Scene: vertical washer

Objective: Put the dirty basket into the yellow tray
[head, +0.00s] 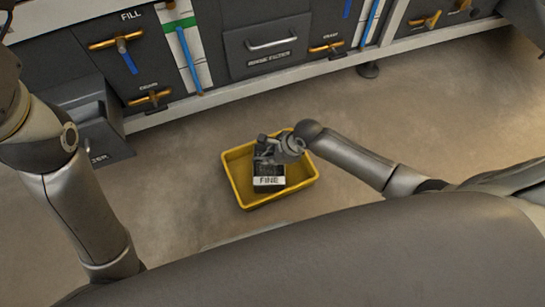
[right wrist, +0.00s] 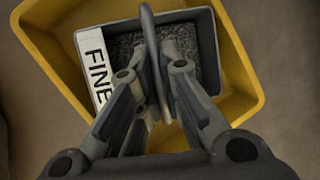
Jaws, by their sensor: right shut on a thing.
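The dirty basket (head: 269,182) is a dark box with a white FINE label and dark grainy matter inside. It is within the outline of the yellow tray (head: 308,183) on the floor; I cannot tell whether it rests on the tray's bottom. My right gripper (head: 264,150) is over the basket. In the right wrist view the gripper (right wrist: 153,85) is shut on the basket's upright handle, with the basket (right wrist: 205,50) below, turned slightly relative to the tray (right wrist: 243,75). My left arm is at the left; its gripper is out of view.
The washer's front runs along the top, with orange-handled valves (head: 118,40), blue levers and a closed filter drawer (head: 267,45). An open drawer (head: 100,125) juts out at left. The floor (head: 410,120) around the tray is clear.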

